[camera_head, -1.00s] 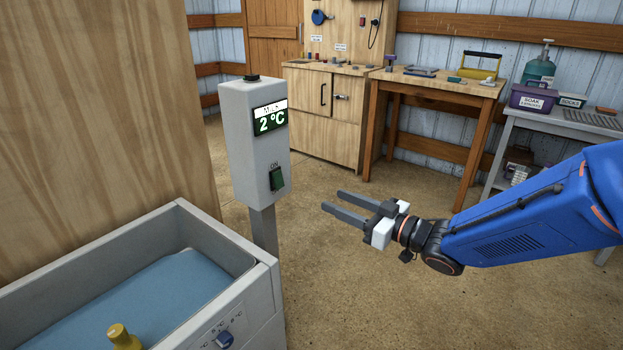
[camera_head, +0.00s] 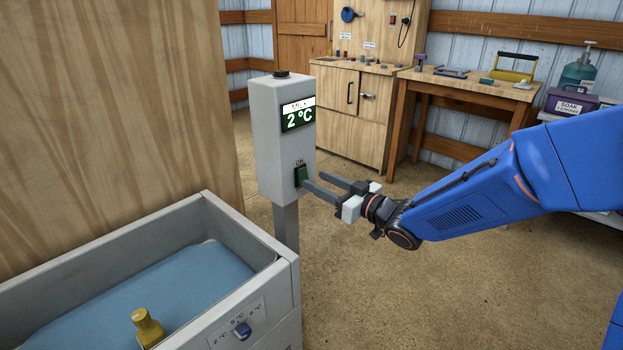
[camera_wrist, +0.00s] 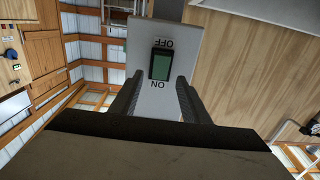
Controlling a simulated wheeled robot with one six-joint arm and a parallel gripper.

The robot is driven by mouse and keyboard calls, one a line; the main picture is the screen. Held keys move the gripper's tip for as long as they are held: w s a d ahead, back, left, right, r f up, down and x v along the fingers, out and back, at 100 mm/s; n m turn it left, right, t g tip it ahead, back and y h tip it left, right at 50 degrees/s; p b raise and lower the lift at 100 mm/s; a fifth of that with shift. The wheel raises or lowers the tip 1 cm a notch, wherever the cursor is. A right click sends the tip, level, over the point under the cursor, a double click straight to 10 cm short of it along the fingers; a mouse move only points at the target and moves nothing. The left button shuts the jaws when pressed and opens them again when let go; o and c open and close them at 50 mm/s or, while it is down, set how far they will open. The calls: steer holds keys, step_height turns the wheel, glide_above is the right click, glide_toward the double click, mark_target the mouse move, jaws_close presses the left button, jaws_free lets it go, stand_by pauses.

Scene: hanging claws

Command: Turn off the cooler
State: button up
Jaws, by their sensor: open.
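The cooler (camera_head: 292,283) is a grey open-topped tank with blue liquid at the lower left in the head view. Its grey control post (camera_head: 268,140) carries a display reading 2 °C. A green rocker switch (camera_head: 301,175) sits low on the post under the word ON. In the wrist view the switch (camera_wrist: 160,64) lies between ON and OFF labels, upside down. My gripper (camera_head: 320,185) is open and empty, its fingers pointing at the post. One fingertip is close to the switch in the head view; I cannot tell if it touches.
A yellow object (camera_head: 147,328) stands in the tank. A blue knob (camera_head: 242,329) is on the tank's front panel. A wooden wall panel (camera_head: 110,100) rises behind the tank. A workbench (camera_head: 470,90) with tools stands at the back. The floor right of the post is clear.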

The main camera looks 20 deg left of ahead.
mark_target(304, 176)
steer(key=shift+x, duration=1.75)
steer(key=shift+c, duration=0.3)
steer(key=c, duration=1)
steer(key=shift+a+f, duration=0.1)
steer(key=shift+f+y, duration=0.25)
steer(key=shift+y, duration=0.35)
steer(key=shift+f+t+y, duration=0.2)
steer(key=shift+t+y, duration=0.25)
steer(key=shift+y, duration=0.4)
steer(key=shift+f+t+y, duration=0.2)
steer(key=shift+t+y, duration=0.25)
steer(key=shift+y, duration=0.4)
